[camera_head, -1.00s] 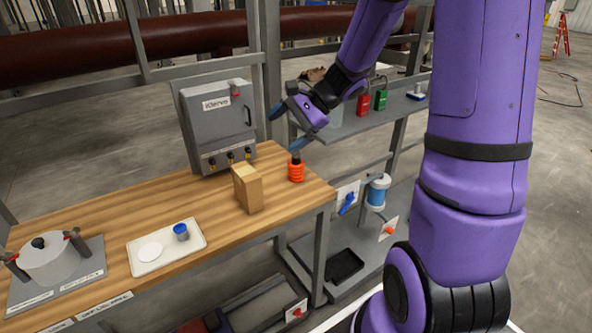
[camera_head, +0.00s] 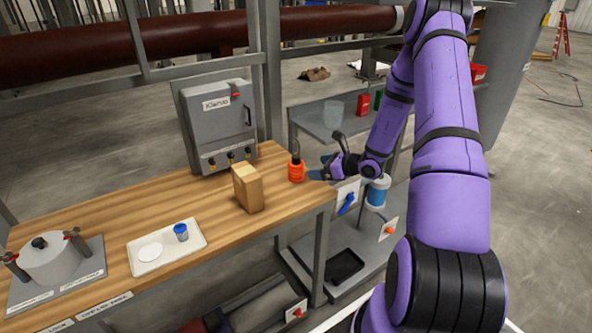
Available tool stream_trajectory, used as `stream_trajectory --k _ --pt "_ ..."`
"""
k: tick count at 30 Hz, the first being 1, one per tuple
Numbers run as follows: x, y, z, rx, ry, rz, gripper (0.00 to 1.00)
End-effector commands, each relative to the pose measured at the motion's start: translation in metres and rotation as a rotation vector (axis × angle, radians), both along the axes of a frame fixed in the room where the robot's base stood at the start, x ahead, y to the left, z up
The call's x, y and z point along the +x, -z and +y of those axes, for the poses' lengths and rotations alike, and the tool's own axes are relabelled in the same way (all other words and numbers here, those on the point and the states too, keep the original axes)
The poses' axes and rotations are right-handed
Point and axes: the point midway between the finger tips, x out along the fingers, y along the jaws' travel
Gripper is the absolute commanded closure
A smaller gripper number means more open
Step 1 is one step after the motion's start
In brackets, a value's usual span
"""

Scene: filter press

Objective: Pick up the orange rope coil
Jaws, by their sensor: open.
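The orange rope coil (camera_head: 296,173) stands upright near the right edge of the wooden bench top, with a dark piece sticking up from its top. My gripper (camera_head: 320,172) is low, just right of the coil, at about its height and pointing left toward it. Its bluish fingertips are open, with nothing seen between them. They look close to the coil but not around it; I cannot tell whether they touch it.
A cardboard-brown block (camera_head: 248,188) stands left of the coil on the wooden bench (camera_head: 215,208). A grey control box (camera_head: 218,127) stands behind. A white tray (camera_head: 166,247) and a pot (camera_head: 48,262) are at left. A grey shelf (camera_head: 318,118) lies behind my gripper.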

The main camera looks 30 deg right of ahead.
Motion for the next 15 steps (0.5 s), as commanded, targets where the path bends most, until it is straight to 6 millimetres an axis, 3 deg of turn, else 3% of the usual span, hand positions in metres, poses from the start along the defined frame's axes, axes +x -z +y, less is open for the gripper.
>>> stream_trajectory --k 15 --pt "0.046 0.021 0.025 0.000 -0.003 -0.001 0.07"
